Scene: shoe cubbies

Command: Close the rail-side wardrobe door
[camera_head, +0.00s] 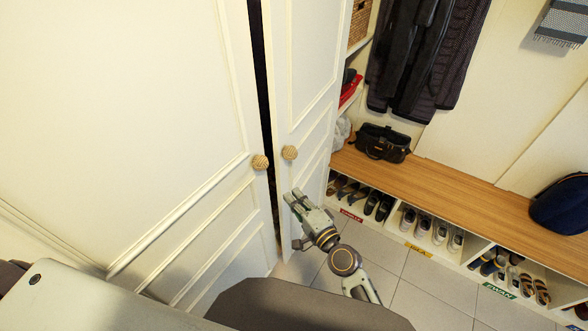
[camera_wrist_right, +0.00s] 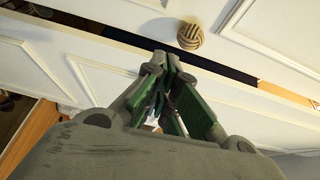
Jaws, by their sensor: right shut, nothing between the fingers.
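The rail-side wardrobe door (camera_head: 306,60) is the right one of two cream doors in the head view. It stands slightly ajar, with a dark gap between it and the left door (camera_head: 130,100). Its round woven knob (camera_head: 289,152) is near the gap. My right gripper (camera_head: 291,196) is shut and empty, below that knob and in front of the door's lower part. Whether it touches the door I cannot tell. In the right wrist view the shut fingers (camera_wrist_right: 168,62) lie close to white door panels, with a woven knob (camera_wrist_right: 191,36) just beyond. My left gripper is out of view.
The left door's knob (camera_head: 260,162) is across the gap. To the right are a wooden bench (camera_head: 460,190) over shoe cubbies, a black bag (camera_head: 383,142), hanging coats (camera_head: 425,60) and a navy backpack (camera_head: 562,205). The tiled floor (camera_head: 420,295) before the cubbies is clear.

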